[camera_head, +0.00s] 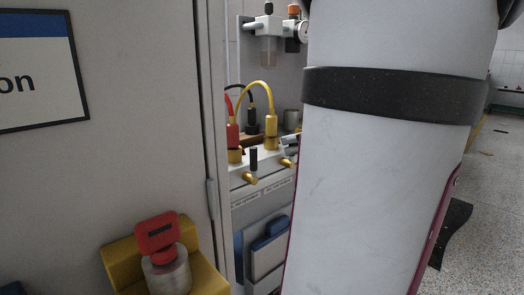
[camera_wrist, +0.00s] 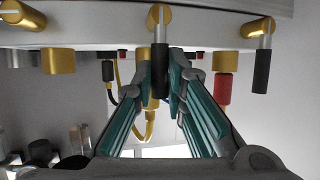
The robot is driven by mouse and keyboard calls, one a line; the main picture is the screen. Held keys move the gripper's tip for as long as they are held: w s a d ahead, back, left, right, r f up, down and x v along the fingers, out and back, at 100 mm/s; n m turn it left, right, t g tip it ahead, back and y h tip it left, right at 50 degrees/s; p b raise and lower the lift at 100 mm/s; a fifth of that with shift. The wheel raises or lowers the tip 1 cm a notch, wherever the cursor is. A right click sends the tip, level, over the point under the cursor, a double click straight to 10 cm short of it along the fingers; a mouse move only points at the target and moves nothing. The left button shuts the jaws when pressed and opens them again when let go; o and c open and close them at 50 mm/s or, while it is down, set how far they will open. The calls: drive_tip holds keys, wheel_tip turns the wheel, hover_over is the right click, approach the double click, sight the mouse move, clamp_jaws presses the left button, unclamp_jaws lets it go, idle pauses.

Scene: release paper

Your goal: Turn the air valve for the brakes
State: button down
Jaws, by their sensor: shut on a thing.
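A row of brass air valves sits on a white manifold. In the wrist view, the middle valve (camera_wrist: 158,17) has a black-sleeved handle (camera_wrist: 160,65) standing between my fingers. My gripper (camera_wrist: 161,78) is shut on that handle, one teal-padded finger on each side. A second valve (camera_wrist: 258,27) with a black handle (camera_wrist: 262,70) is to the right in the wrist view and also shows in the head view (camera_head: 249,178), its handle upright. A third brass valve (camera_wrist: 20,15) is at the wrist view's left edge. In the head view my arm hides most of my gripper.
Red (camera_head: 233,135) and yellow (camera_head: 271,130) hose couplings stand behind the valves, close to my gripper. A grey cabinet wall (camera_head: 130,160) fills the left, with a red knob (camera_head: 157,232) on a yellow block. An air filter unit (camera_head: 268,35) hangs above. Open floor (camera_head: 500,190) lies right.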

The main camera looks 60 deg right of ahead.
drive_tip(key=shift+f, duration=0.1)
idle(0.3)
drive_tip(key=c, duration=1.9)
unclamp_jaws()
drive_tip(key=v, duration=1.2)
drive_tip(key=shift+a, duration=0.1)
